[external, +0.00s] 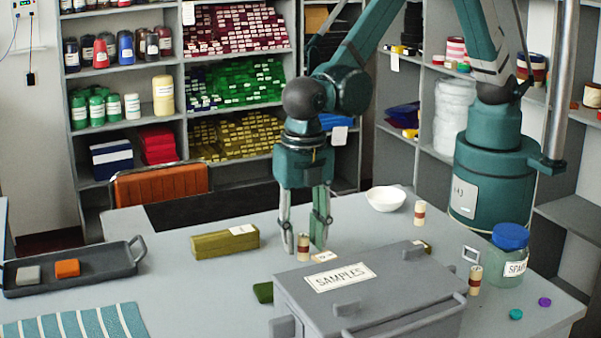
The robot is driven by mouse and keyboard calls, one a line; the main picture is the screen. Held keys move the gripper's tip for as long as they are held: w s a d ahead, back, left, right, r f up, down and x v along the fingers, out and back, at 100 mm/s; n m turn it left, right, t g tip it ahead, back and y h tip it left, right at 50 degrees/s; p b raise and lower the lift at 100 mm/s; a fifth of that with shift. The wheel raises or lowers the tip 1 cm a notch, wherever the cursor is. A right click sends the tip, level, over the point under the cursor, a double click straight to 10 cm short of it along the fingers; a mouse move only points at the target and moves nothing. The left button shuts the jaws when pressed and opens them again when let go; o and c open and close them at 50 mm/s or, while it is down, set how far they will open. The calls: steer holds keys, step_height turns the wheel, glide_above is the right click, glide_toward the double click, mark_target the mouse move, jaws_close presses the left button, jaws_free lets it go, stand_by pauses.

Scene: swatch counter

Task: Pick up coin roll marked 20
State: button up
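My gripper (303,249) points straight down over the table, its two fingers spread apart. A tan coin roll with a dark red band (304,247) stands upright between the fingertips or just in front of them, with a gap to the left finger. A small white card (322,257) lies beside it, its marking too small to read surely. A similar roll (420,213) stands near the white bowl, and another (475,280) stands right of the grey box. I cannot read which roll is marked 20.
A grey box labelled SAMPLES (384,262) stands close in front of my gripper and hides table behind it. An olive block (225,241) lies to the left. A white bowl (386,199), blue-lidded jar (509,254) and dark tray (75,271) also stand on the table.

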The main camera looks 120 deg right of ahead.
mark_target(303, 235)
stand_by(0.3)
jaws_close()
steer(key=shift+r, duration=0.1)
steer(key=shift+r, duration=4.95)
